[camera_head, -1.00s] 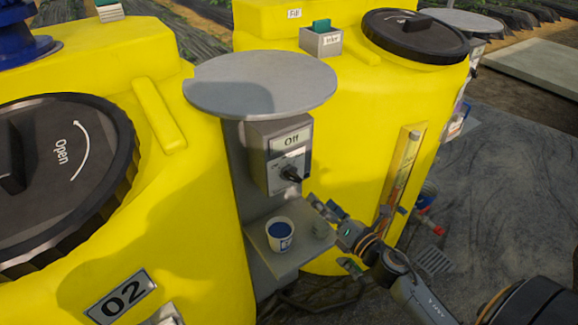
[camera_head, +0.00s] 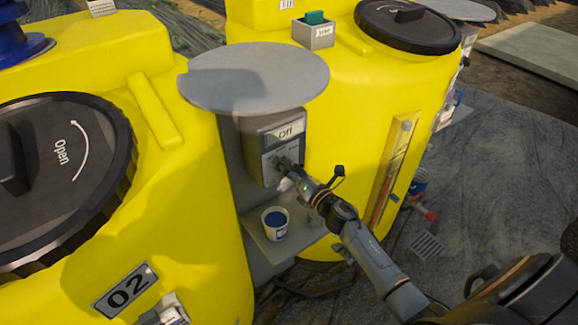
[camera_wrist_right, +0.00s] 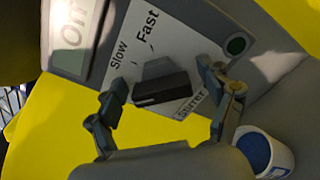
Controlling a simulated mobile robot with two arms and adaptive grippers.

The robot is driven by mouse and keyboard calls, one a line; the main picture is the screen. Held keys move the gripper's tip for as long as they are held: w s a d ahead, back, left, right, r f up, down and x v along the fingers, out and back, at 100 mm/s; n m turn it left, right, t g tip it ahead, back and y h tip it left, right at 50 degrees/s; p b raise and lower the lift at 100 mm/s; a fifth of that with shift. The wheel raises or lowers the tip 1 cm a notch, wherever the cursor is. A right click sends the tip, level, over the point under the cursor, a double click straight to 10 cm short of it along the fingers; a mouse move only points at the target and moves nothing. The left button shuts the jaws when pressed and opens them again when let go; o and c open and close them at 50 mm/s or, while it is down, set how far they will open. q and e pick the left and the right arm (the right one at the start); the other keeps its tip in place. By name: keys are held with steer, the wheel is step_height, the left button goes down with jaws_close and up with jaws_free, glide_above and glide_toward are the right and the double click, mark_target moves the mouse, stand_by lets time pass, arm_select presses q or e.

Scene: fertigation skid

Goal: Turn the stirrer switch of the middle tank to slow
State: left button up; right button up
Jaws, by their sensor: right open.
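The grey stirrer switch box (camera_head: 255,150) is mounted under a round grey cover beside the yellow tank marked 02 (camera_head: 205,215). Its display (camera_head: 288,131) reads "Off". In the right wrist view the black switch knob (camera_wrist_right: 162,92) sits on a white label with "Slow", "Fast" and "Stirrer". My right gripper (camera_head: 290,180) is in front of the box face and hides the knob in the head view. In the right wrist view its fingers (camera_wrist_right: 171,95) are open, one on each side of the knob, with gaps visible. My left gripper is not in view.
A white cup with blue contents (camera_head: 275,222) stands on the small shelf (camera_head: 262,245) below the box; it also shows in the right wrist view (camera_wrist_right: 264,152). A green button (camera_wrist_right: 236,46) is near the knob. Another yellow tank (camera_head: 340,110) stands to the right.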

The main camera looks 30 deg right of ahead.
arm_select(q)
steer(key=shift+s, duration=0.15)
arm_select(e)
steer(key=shift+c, duration=0.7)
steer(key=c, duration=1)
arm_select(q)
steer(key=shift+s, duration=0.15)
arm_select(e)
steer(key=shift+c, duration=0.2)
steer(key=shift+m, duration=0.3)
steer(key=m, duration=0.4)
steer(key=shift+d+f, duration=0.1)
steer(key=shift+f, duration=0.05)
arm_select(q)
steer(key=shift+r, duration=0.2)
arm_select(e)
steer(key=shift+f+m, duration=0.1)
steer(key=shift+m, duration=2)
